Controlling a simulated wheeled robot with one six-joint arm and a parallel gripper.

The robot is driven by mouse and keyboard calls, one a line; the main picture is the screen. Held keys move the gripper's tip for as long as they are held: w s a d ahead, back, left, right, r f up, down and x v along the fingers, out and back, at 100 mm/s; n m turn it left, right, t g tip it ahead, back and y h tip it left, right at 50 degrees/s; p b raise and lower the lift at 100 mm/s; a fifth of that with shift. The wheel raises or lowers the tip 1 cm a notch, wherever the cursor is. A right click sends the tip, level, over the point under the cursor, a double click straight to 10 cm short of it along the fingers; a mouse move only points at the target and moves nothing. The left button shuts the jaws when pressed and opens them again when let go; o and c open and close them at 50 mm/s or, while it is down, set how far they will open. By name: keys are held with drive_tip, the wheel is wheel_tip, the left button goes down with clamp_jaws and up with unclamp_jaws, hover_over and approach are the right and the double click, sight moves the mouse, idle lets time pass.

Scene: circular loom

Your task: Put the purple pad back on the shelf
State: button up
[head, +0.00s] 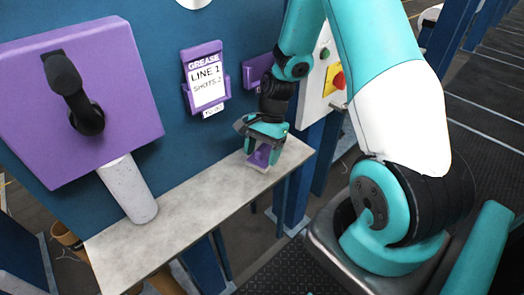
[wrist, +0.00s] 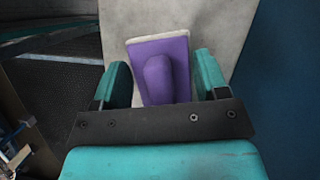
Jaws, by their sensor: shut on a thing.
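The purple pad (head: 262,155) has a pale underside and a raised purple grip. It is between the fingers of my gripper (head: 262,147), at the far right end of the grey shelf (head: 190,205). In the wrist view the pad (wrist: 158,75) shows between the two teal fingers of my gripper (wrist: 163,80), with the pale shelf (wrist: 220,25) behind it. My gripper is shut on the pad and points down. I cannot tell whether the pad's underside touches the shelf or is slightly above it.
A purple-framed grease sign (head: 206,78) hangs on the blue wall panel (head: 150,25). A control box with a red button (head: 338,82) is at right. The shelf's middle is clear.

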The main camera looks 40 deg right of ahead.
drive_tip(key=shift+f, duration=0.2)
drive_tip(key=o, duration=0.4)
drive_tip(key=shift+f, duration=0.1)
drive_tip(key=o, duration=0.5)
drive_tip(key=shift+r, duration=0.2)
